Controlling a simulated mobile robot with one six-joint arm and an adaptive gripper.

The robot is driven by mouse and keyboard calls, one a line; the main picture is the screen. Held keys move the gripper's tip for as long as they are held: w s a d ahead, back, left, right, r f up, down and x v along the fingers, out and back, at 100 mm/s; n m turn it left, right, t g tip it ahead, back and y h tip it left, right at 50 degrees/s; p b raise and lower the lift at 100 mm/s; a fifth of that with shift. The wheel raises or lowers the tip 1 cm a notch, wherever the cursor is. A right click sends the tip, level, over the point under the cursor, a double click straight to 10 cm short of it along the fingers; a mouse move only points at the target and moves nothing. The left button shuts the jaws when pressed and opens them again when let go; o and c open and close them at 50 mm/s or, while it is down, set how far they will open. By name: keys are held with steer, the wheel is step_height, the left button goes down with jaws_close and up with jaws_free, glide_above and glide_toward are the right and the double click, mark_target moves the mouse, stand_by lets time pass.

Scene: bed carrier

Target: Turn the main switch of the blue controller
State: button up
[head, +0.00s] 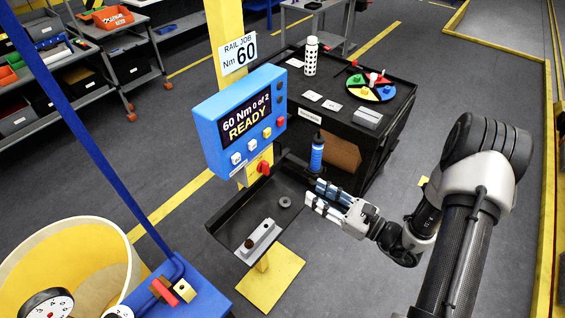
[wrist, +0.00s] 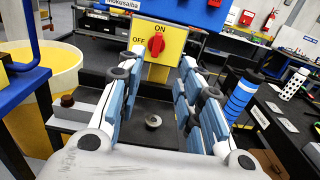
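The blue controller (head: 240,118) is mounted on a yellow post, and its display reads "60 Nm 0 of 2 READY". The red main switch (head: 263,168) sits on a yellow plate below the controller. In the wrist view the red switch (wrist: 156,44) is straight ahead, with ON printed above it and OFF to its left.
A black tray (head: 232,235) under the controller holds a grey block and a ring. A blue-banded bottle-like tool (head: 317,152) stands at the tray's right. A black cart (head: 390,120) with a white bottle is behind. A yellow bin (head: 115,245) is at left.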

mark_target(268, 165)
steer(key=x, duration=1.7)
steer(key=shift+a, duration=0.2)
jaws_close()
